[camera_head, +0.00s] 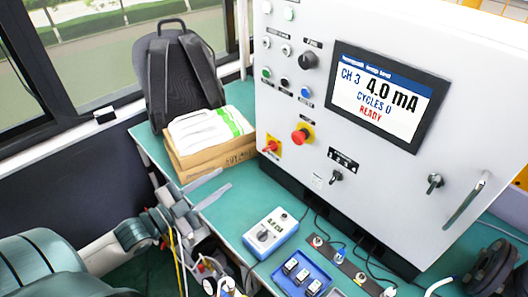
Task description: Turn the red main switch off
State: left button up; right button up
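The red main switch (271,147) is a red rotary handle on a yellow plate, low on the left of the white cabinet front. A red mushroom button (300,136) on a yellow plate sits just to its right and a little higher. My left gripper (226,177) is left of and below the switch, in front of the cardboard box. Its two grey fingers are apart with nothing between them, and it does not touch the switch. I do not see my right gripper.
A cardboard box (215,160) with white packages and a black backpack (180,80) stand left of the cabinet (395,165). A grey-blue control box (270,233) and a blue tray (323,290) are in front. Some green tabletop (225,215) is clear.

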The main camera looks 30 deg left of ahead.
aim_at(267, 150)
pick_arm(q)
jog(key=p+x, duration=0.4)
jog(key=x, duration=1.3)
jog(key=shift+r+p, duration=0.15)
jog(key=shift+p, duration=0.2)
grip_shut()
